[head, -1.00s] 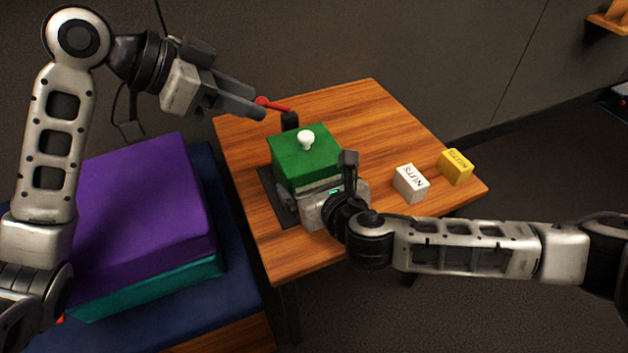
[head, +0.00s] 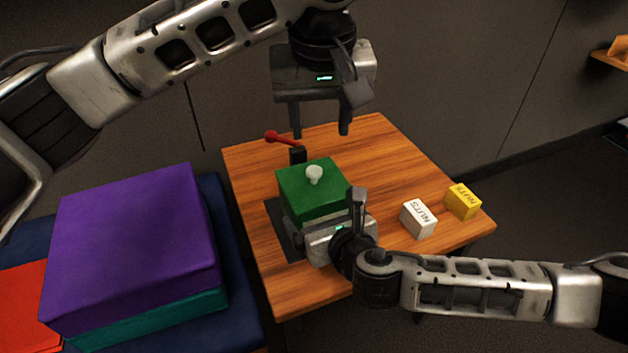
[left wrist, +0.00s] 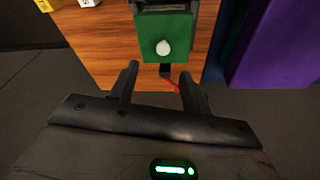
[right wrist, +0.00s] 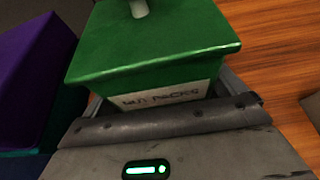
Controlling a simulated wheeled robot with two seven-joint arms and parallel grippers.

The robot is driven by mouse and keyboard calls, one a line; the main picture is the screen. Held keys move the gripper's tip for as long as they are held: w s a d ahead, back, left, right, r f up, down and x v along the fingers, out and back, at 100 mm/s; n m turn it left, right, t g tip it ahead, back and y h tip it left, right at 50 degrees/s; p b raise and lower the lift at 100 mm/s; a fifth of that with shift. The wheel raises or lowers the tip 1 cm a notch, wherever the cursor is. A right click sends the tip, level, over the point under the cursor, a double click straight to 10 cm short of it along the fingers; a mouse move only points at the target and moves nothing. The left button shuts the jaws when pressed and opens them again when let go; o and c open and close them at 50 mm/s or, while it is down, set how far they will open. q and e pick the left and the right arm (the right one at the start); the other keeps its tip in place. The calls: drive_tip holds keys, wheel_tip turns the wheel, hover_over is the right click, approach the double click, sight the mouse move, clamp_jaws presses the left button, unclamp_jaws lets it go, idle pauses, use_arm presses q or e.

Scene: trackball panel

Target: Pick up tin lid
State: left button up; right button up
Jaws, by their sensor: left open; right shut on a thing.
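The green tin lid (head: 306,184) with a pale round knob (head: 314,174) sits on a tin on the wooden table. The lid and knob also show in the left wrist view (left wrist: 177,25), and the lid fills the upper right wrist view (right wrist: 150,42). My left gripper (head: 320,134) is open and empty, pointing down above and behind the lid, apart from the knob.
A red-knobbed lever (head: 283,138) on a black post stands just behind the tin. White (head: 418,219) and yellow (head: 463,202) blocks sit at the table's right. A purple box (head: 130,250) stands left of the table. The table's back right is clear.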

sight(314, 170)
use_arm(q)
drive_tip(key=shift+n+y, duration=0.3)
drive_tip(key=shift+n, duration=0.2)
drive_tip(key=x, duration=1.2)
drive_tip(key=shift+w+a+r, duration=0.1)
drive_tip(key=shift+w, duration=0.1)
drive_tip(key=c, duration=1)
